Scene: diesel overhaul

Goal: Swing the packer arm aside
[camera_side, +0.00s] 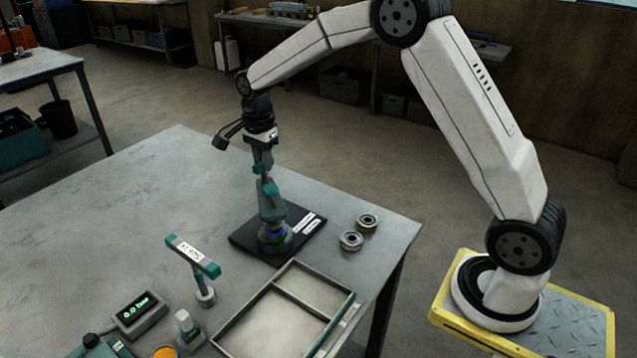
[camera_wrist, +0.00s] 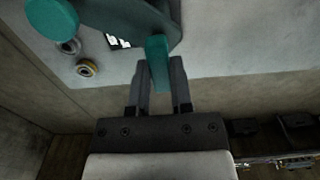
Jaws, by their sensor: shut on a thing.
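A teal and grey upright fixture, which looks like the packer arm (camera_side: 267,190), stands on a black base plate (camera_side: 250,240) on the table. Its lower end is a round grey piece with a blue band. My gripper (camera_side: 263,140) points down from above at its top. In the wrist view, my gripper (camera_wrist: 158,80) has its two fingers shut on a teal post (camera_wrist: 158,62). A broad teal arm plate (camera_wrist: 135,22) with a rounded teal end lies beyond the post. The fingers hide part of the post in the side view.
Two metal rings (camera_side: 351,241) lie right of the base plate. A divided tray (camera_side: 240,318), a teal-headed labelled stand (camera_side: 193,255) and a small display box (camera_side: 139,313) occupy the front. The table's left and back are clear. The right table edge is close.

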